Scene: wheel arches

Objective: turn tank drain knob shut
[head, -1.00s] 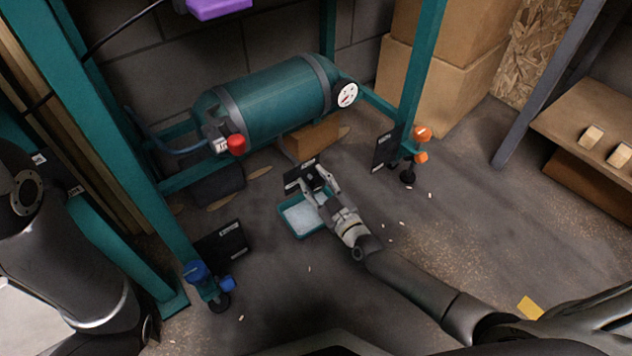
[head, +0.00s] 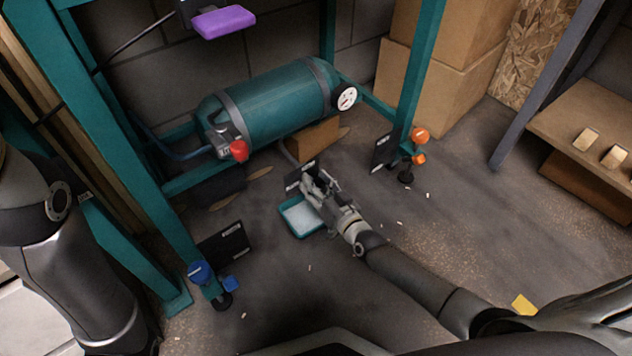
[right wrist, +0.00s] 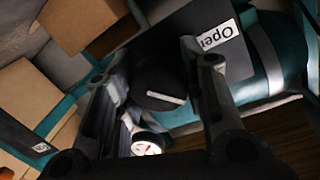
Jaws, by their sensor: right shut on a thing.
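The tank (head: 275,105) is a teal cylinder with grey bands, lying low in the teal frame. The black drain knob (right wrist: 158,82) has a white pointer line and sits in front of a dark plate (right wrist: 235,55) with a white label, of which "Ope" can be read. My right gripper (right wrist: 160,78) is shut on the knob, one finger on each side of it. In the head view my right gripper (head: 318,183) hides most of the knob, and the dark plate (head: 292,180) shows behind it. My left arm shows at the left; its gripper is out of view.
A teal tray (head: 287,221) with a pale inside lies on the floor below my right gripper. A red knob (head: 239,151) and a round gauge (head: 346,97) are at the tank's ends. Blue knobs (head: 199,272) and orange knobs (head: 419,135) are on the frame's feet. Cardboard boxes (head: 440,85) stand behind.

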